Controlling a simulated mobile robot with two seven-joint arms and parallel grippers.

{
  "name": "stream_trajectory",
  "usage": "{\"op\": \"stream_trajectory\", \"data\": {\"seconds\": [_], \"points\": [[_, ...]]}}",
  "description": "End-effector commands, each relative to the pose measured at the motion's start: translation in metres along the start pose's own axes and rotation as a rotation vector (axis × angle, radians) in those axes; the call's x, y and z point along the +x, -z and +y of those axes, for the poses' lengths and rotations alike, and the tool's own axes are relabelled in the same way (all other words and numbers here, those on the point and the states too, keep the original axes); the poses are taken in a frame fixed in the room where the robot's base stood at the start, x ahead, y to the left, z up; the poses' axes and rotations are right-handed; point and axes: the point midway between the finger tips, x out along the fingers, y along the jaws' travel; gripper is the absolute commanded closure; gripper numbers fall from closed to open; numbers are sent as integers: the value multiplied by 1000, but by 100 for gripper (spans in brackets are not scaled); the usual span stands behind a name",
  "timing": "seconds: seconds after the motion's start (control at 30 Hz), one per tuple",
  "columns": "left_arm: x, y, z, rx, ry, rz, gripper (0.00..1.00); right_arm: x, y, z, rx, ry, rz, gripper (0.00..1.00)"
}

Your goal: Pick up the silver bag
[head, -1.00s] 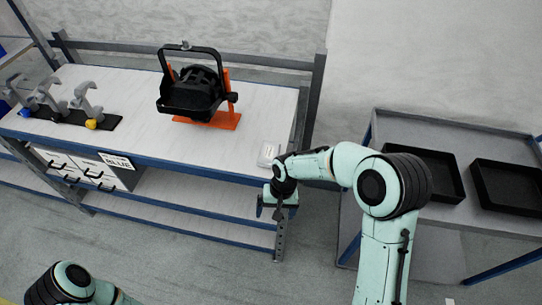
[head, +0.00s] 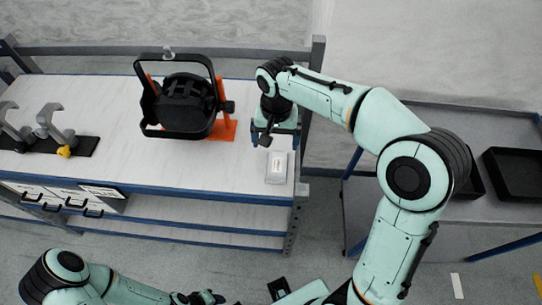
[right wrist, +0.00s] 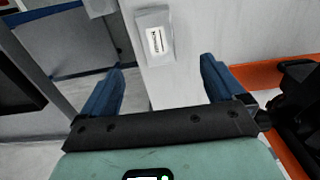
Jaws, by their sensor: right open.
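The silver bag (head: 277,167) is a small pale packet with a white label, lying flat near the right front corner of the workbench top. It also shows in the right wrist view (right wrist: 155,35), ahead of the fingers. My right gripper (head: 275,138) is over the bench just behind the bag. Its blue fingers (right wrist: 162,78) are spread with nothing between them, and they do not touch the bag. My left arm is low at the bottom left; its dark end (head: 203,298) is cut by the frame edge, and its jaws are unclear.
A black stage lamp (head: 187,103) on an orange stand (head: 222,131) is left of my right gripper. Grey clamps (head: 50,125) stand in a black holder at the far left. A grey cart (head: 462,118) with black trays (head: 515,172) is right.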

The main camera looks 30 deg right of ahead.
Motion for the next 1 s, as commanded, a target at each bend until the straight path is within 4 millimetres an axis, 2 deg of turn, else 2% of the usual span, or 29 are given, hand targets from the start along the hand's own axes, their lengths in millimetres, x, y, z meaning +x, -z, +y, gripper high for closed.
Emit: {"op": "stream_trajectory", "data": {"seconds": [0.1,0.3,0.57,0.8,1.0], "points": [[6,-3,-3,-2,2,-5,57,27,-2,2,1,-4,-6,4],[10,-4,-5,-3,3,-8,57,61,-1,1,1,-3,-4,4],[12,-4,-6,-3,3,-8,57,81,-2,1,0,-2,-3,4],[13,-5,-7,-3,3,-8,57,116,-4,3,0,-2,-4,4],[14,-5,-7,-3,3,-9,57,125,-3,2,-1,-1,-1,4]]}}
